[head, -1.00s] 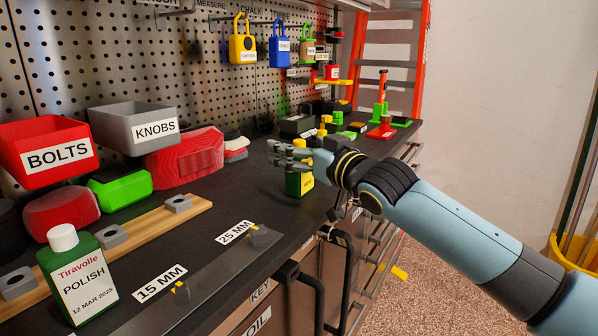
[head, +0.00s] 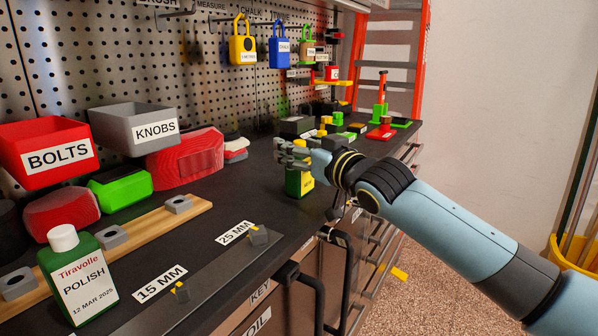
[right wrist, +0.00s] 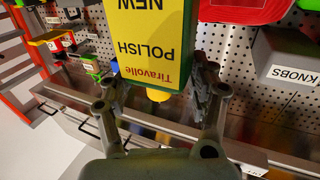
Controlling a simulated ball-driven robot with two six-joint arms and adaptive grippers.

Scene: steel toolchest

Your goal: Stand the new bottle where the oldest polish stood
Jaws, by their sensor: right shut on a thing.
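The new polish bottle (head: 306,182) is green with a yellow label and looks upright near the bench's front edge. My right gripper (head: 296,156) is shut on its upper part. In the right wrist view the new bottle (right wrist: 150,38) appears upside down, its label reading "Tiravolle POLISH NEW", with a yellow cap and a finger of my right gripper (right wrist: 155,85) on each side. Whether its base touches the bench is unclear. A green polish bottle (head: 82,285) with a white cap, dated 12 MAR 2025, stands at the front left. My left gripper is out of view.
A red BOLTS bin (head: 50,178), a grey KNOBS bin (head: 115,125) and red and green cases stand along the back. A wooden strip (head: 150,226) and a metal strip (head: 215,278) lie in front. Bare dark benchtop (head: 232,195) lies left of the new bottle.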

